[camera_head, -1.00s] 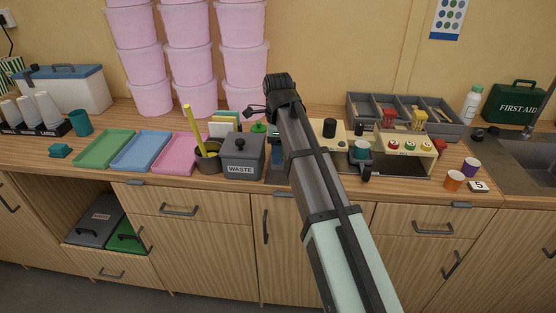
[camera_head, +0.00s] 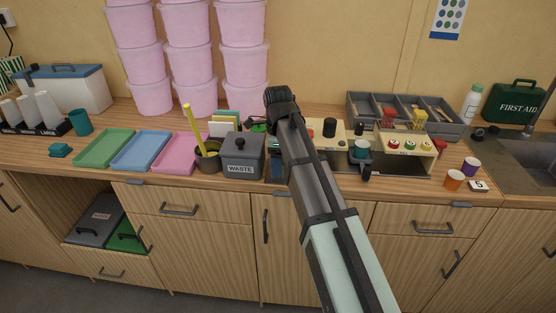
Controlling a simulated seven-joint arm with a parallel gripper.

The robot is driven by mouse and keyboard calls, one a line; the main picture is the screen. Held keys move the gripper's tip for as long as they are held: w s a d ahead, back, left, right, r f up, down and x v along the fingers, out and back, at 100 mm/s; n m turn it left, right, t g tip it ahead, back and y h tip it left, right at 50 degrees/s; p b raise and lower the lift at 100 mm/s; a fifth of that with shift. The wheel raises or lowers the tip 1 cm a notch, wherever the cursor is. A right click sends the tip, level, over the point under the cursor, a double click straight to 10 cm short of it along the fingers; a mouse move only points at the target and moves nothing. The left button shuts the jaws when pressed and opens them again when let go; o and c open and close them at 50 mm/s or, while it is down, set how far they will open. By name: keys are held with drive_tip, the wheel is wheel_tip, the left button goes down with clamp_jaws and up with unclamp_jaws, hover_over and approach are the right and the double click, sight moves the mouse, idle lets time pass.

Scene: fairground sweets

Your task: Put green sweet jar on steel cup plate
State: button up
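A green-topped object (camera_head: 258,127), which looks like the green sweet jar, stands on the counter behind the grey waste bin. The bin hides its lower part, and my gripper partly covers its top. My gripper (camera_head: 256,124) is dark and small here, pointing left from the end of my arm, at the green top. I cannot tell whether its fingers are open or touching it. I cannot make out a steel cup plate for certain.
My arm hides part of the cream machine (camera_head: 325,130). Pink tubs (camera_head: 245,62) stand behind.

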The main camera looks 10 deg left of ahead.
wheel_tip(320, 180, up, 12)
drive_tip(key=shift+r, duration=0.15)
idle(0.7)
